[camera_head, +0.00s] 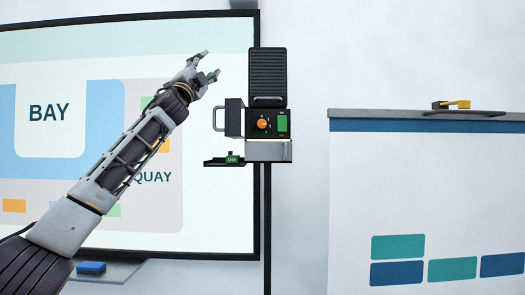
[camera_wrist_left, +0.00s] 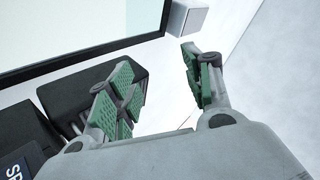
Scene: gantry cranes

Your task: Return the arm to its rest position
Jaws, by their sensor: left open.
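My left arm reaches up from the lower left in the head view, across the front of the screen. My left gripper (camera_head: 211,66) is open and empty at its end, raised to the left of the black control box. In the left wrist view the two green-padded fingers of the gripper (camera_wrist_left: 160,92) stand apart with nothing between them. My right gripper is in neither view.
A screen (camera_head: 215,170) with "BAY" and "QUAY" fills the left. A control box (camera_head: 267,122) with an orange knob stands on a pole. At right is a white cabinet (camera_head: 420,185) with a small yellow-and-black item (camera_head: 452,105) on top. Bare wall lies between.

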